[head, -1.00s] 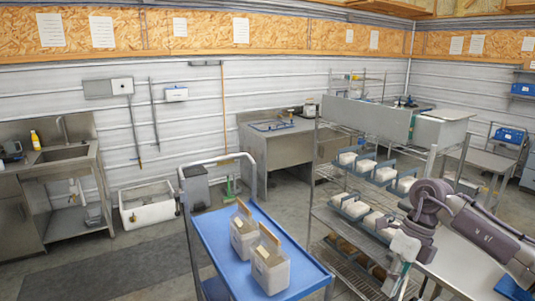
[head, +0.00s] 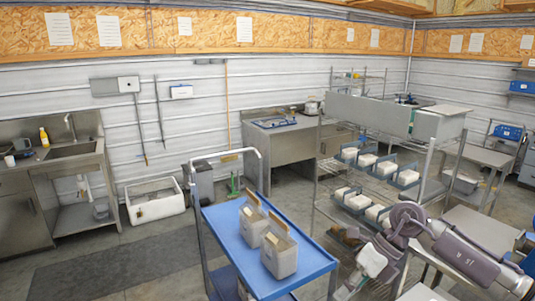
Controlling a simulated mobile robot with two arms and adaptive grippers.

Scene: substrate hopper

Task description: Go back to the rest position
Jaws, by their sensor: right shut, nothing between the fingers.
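My right arm comes in from the lower right. Its gripper (head: 350,287) points down and to the left, in front of the lower part of the wire shelf rack (head: 318,195) and to the right of the blue cart. The gripper is shut and empty; its tips are small near the bottom edge of the head view. My left gripper is out of view.
A blue cart (head: 222,224) carries two filled bags (head: 252,221) (head: 279,257) close to my right gripper's left. The rack holds several white blocks in blue-grey holders. A steel table (head: 480,232) stands behind my right arm. Floor left of the cart is clear.

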